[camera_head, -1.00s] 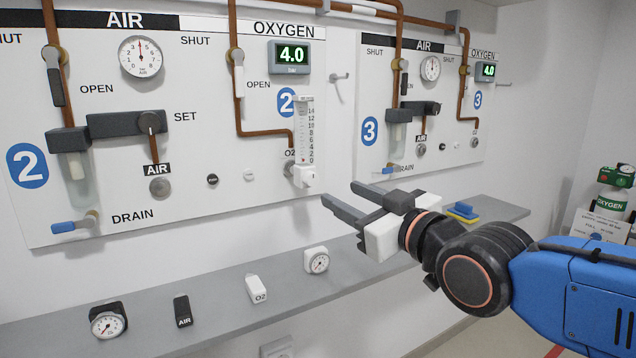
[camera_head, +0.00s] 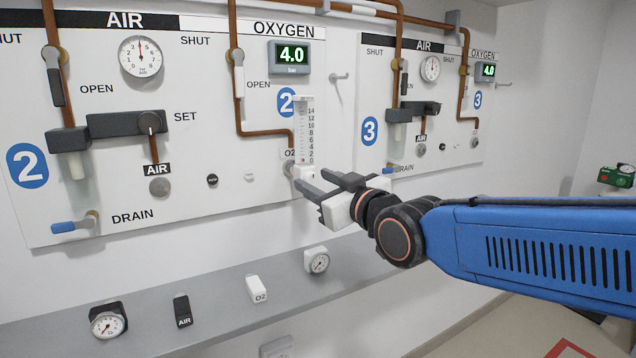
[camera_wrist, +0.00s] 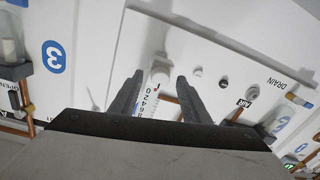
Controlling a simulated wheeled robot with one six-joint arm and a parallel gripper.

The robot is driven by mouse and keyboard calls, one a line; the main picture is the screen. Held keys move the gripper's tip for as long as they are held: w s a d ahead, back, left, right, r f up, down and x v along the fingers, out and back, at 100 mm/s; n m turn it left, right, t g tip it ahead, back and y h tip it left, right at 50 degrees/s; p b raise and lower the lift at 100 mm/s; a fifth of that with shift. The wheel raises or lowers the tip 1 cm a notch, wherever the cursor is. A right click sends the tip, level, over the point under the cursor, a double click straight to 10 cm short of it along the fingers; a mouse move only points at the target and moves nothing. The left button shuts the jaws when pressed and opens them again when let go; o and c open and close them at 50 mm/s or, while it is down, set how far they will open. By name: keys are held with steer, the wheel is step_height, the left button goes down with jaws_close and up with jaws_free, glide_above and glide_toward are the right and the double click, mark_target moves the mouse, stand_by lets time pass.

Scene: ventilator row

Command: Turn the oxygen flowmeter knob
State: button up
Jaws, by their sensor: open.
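The oxygen flowmeter (camera_head: 305,130) is a clear upright tube with a 0–14 scale on panel 2. Its white knob (camera_head: 301,171) is at the bottom of the tube, partly behind my fingers. My gripper (camera_head: 311,181) is open and empty, its fingertips near the knob. In the wrist view, which is upside down, the white knob (camera_wrist: 160,70) appears between the two open fingertips (camera_wrist: 160,77), with the scale (camera_wrist: 151,100) running down between the fingers. I cannot tell whether either finger touches the knob.
A grey shelf (camera_head: 200,308) below holds a white O2 fitting (camera_head: 257,289), a black AIR fitting (camera_head: 182,310) and gauges. A copper pipe (camera_head: 236,100) runs left of the flowmeter. Panel 3 (camera_head: 375,155) is to the right. The oxygen display (camera_head: 291,56) reads 4.0.

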steer(key=shift+c, duration=0.4)
steer(key=c, duration=1)
